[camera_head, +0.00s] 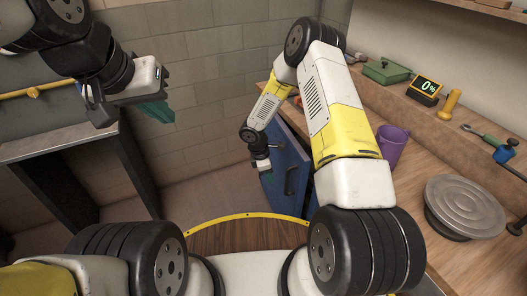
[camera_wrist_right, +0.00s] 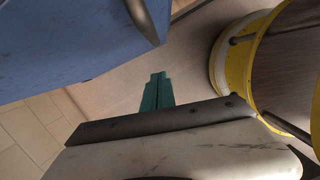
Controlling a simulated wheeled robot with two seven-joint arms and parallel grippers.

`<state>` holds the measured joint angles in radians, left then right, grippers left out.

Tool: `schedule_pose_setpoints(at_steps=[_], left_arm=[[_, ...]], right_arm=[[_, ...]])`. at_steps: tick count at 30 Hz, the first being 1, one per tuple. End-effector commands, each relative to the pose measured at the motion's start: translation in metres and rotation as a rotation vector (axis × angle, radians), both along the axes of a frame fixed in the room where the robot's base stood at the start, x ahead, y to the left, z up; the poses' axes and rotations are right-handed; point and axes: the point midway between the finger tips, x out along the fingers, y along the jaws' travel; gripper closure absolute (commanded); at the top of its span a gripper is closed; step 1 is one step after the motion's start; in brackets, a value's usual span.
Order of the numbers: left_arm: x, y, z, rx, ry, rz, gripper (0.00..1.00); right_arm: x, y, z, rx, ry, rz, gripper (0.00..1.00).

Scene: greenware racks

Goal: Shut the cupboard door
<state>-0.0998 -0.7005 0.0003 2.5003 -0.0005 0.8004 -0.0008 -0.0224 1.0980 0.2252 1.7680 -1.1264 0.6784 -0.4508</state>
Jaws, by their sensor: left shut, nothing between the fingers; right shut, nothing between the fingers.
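The blue cupboard door (camera_head: 287,160) stands open, swung out from under the wooden bench. It has a dark upright handle on its face. My right gripper (camera_head: 267,172) is low beside the door, on the face with the handle, and its teal fingers are shut and empty. In the right wrist view the shut fingers (camera_wrist_right: 157,92) point toward the floor area, with the blue door (camera_wrist_right: 60,45) and its metal handle (camera_wrist_right: 142,18) above left, apart from the fingertips. My arm hides part of the door and the cupboard opening. My left gripper (camera_head: 158,112) is shut and empty, raised at the left.
A dark-framed table (camera_head: 55,143) stands left. Floor between is clear.

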Motion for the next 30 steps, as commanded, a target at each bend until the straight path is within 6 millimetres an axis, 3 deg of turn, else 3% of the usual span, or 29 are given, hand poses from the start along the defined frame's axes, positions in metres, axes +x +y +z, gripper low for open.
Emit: schedule_pose_setpoints(at_steps=[2, 10, 24, 30], left_arm=[[0.0, 0.0, 0.0, 0.0, 0.0, 0.0, 1.0], [0.0, 0.0, 0.0, -0.001, 0.0, 0.001, 1.0], [0.0, 0.0, 0.0, -0.001, 0.0, 0.0, 1.0], [0.0, 0.0, 0.0, -0.001, 0.0, 0.0, 1.0]], right_arm=[[-0.001, -0.004, -0.016, 0.0, 0.003, -0.001, 1.0], [0.002, -0.038, -0.014, 0.001, -0.002, -0.001, 1.0], [0.003, -0.046, -0.013, 0.0, -0.002, 0.001, 1.0], [0.009, -0.081, -0.013, -0.001, -0.002, 0.07, 1.0]])
